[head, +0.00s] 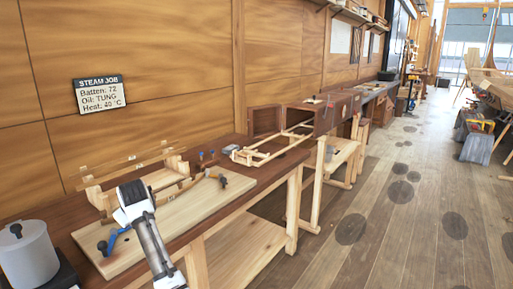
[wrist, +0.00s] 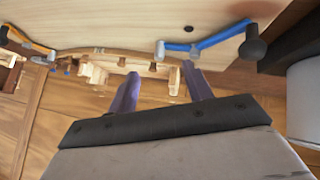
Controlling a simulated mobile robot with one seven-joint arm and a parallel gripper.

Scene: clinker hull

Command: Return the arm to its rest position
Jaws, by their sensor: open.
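My gripper (wrist: 160,84) shows in the wrist view with its two purple-grey fingers apart and nothing between them. Its fingertips point toward the light wooden board (wrist: 120,18), near a thin curved wooden batten (wrist: 115,57). I cannot tell whether they touch anything. In the head view my white and grey arm (head: 150,240) reaches up over the near edge of the workbench, in front of the pale board (head: 178,222). The fingers cannot be made out there.
A wooden rack (head: 100,197) stands behind the board. A grey pot (head: 27,255) is at the left. A long wooden frame (head: 270,150) lies farther along. The floor (head: 380,220) at right is open.

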